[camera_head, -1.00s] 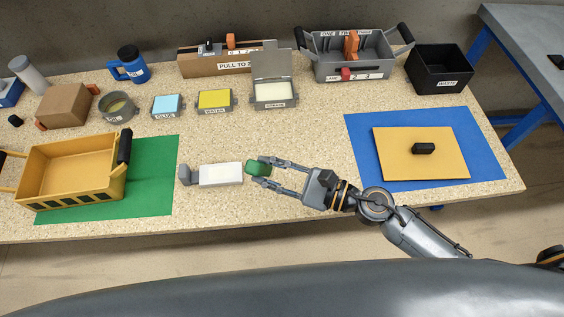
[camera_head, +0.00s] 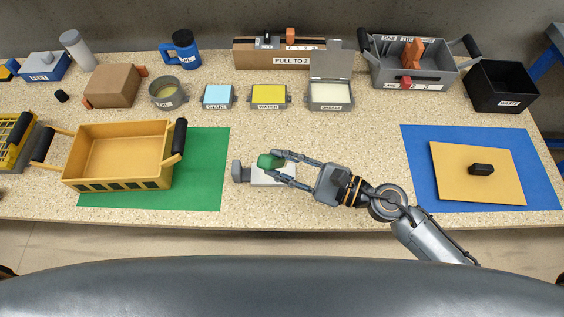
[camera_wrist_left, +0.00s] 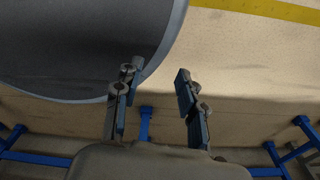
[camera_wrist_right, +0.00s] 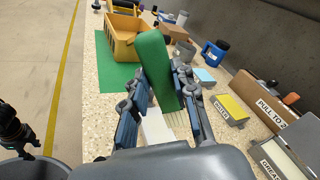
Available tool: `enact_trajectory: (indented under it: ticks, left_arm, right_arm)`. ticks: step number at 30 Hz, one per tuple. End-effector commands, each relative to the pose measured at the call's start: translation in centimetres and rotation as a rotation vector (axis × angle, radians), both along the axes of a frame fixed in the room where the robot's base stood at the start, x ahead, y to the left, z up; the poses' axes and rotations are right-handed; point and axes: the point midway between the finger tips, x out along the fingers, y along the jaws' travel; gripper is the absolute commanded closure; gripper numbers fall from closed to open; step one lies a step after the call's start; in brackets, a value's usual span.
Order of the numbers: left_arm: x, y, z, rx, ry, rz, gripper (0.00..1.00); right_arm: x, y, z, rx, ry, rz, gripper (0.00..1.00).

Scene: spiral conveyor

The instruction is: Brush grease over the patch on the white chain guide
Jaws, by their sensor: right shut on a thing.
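My right gripper (camera_head: 279,166) is shut on the green-handled brush (camera_head: 268,161). The brush is over the white chain guide (camera_head: 264,181), a pale block with a grey end piece on its left. In the right wrist view the green handle (camera_wrist_right: 157,62) stands tilted between the fingers, with pale bristles pointing down toward the white guide (camera_wrist_right: 154,128). I cannot tell whether the bristles touch it, and the patch is not distinguishable. The grease tin (camera_head: 330,106) stands open behind, lid raised. My left gripper (camera_wrist_left: 155,78) is open and empty, away from the table.
Glue (camera_head: 217,95) and water (camera_head: 268,94) tins stand left of the grease tin. A yellow crate (camera_head: 124,184) sits on the green mat (camera_head: 205,166) to the left. A yellow plate (camera_head: 450,182) with a black handle lies on the blue mat (camera_head: 421,150) at right.

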Motion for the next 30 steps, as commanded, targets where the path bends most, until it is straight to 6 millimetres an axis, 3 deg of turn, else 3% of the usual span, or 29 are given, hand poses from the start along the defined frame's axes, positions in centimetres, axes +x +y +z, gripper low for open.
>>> enact_trajectory:
  ticks: [6,15,30]
  left_arm:
    - [0.1,1.5,-2.3,0.018,-0.001,0.003,0.60]
    - [0.4,1.6,-5.3,0.018,-0.004,0.006,0.60]
    - [0.4,0.8,-5.6,0.010,-0.004,0.005,0.60]
  right_arm:
    - [0.0,0.0,-2.2,0.001,0.002,0.000,1.00]
    - [0.0,0.0,-5.1,0.001,0.002,0.000,1.00]
    - [0.0,0.0,-5.4,0.001,0.002,0.000,1.00]
